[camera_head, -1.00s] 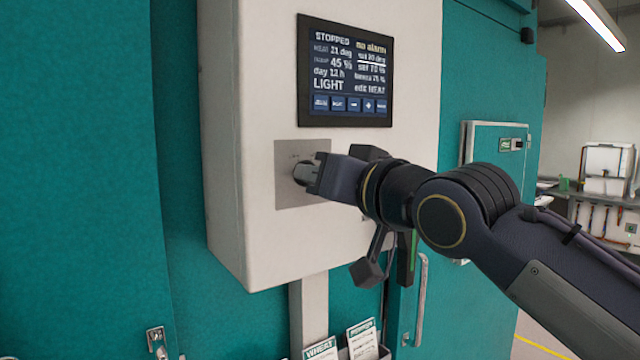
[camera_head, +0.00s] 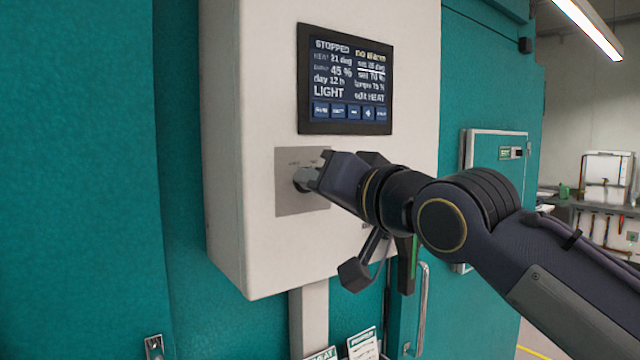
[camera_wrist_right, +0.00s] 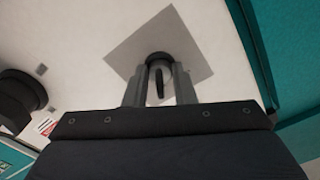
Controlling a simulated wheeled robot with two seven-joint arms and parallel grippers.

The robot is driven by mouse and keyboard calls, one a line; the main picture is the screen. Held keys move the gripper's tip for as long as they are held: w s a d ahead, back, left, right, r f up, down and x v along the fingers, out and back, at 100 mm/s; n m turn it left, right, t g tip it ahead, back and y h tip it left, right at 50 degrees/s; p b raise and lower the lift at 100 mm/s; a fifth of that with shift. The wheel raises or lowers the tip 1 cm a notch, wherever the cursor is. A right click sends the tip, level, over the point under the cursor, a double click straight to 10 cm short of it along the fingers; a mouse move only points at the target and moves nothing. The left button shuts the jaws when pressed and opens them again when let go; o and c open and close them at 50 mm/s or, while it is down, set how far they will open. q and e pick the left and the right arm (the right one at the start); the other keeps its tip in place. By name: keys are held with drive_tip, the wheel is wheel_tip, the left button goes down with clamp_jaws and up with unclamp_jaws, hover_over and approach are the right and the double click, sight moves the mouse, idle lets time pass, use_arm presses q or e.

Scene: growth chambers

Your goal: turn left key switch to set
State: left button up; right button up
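The key switch (camera_wrist_right: 159,62) sits on a grey square plate (camera_head: 290,200) on the front of the white control box, under its screen. In the right wrist view, a dark upright key (camera_wrist_right: 159,84) shows at the switch. My right gripper (camera_wrist_right: 158,88) has its two fingers on either side of the key, with gaps visible. Whether a finger touches the switch cannot be told. In the head view, the right gripper (camera_head: 310,180) hides part of the switch and plate. The plate's small labels are unreadable. My left gripper is out of view.
The screen (camera_head: 345,80) above reads STOPPED and LIGHT. The white control box (camera_head: 225,130) stands out from teal chamber walls. A dark round part (camera_wrist_right: 20,95) sits left of the plate in the wrist view. Card holders (camera_head: 362,345) and a door handle (camera_head: 422,300) are below.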

drive_tip(key=shift+s+d, duration=0.35)
drive_tip(key=shift+s, duration=0.05)
drive_tip(key=b+v, duration=0.2)
drive_tip(key=v, duration=0.4)
drive_tip(key=shift+s+d, duration=0.2)
drive_tip(key=shift+s, duration=0.15)
drive_tip(key=s+d+f+m+g+h, duration=0.1)
drive_tip(key=d+f+h, duration=0.1)
drive_tip(key=d+f, duration=0.5)
drive_tip(key=s+d+f+g+h, duration=0.2)
drive_tip(key=f, duration=0.9)
drive_tip(key=s+d+f+m+g+h, duration=0.1)
drive_tip(key=d+f+h, duration=0.1)
drive_tip(key=d+f, duration=0.5)
drive_tip(key=s+f+g, duration=0.1)
drive_tip(key=s+f, duration=0.3)
drive_tip(key=f, duration=0.3)
drive_tip(key=s+f+g, duration=0.2)
drive_tip(key=s+f, duration=0.3)
drive_tip(key=f, duration=0.3)
drive_tip(key=s+f+g, duration=0.2)
drive_tip(key=s+f, duration=0.2)
drive_tip(key=f, duration=0.3)
drive_tip(key=shift+s+f+m+h, duration=0.3)
drive_tip(key=shift+s+f+h, duration=0.05)
drive_tip(key=shift+s+h, duration=0.05)
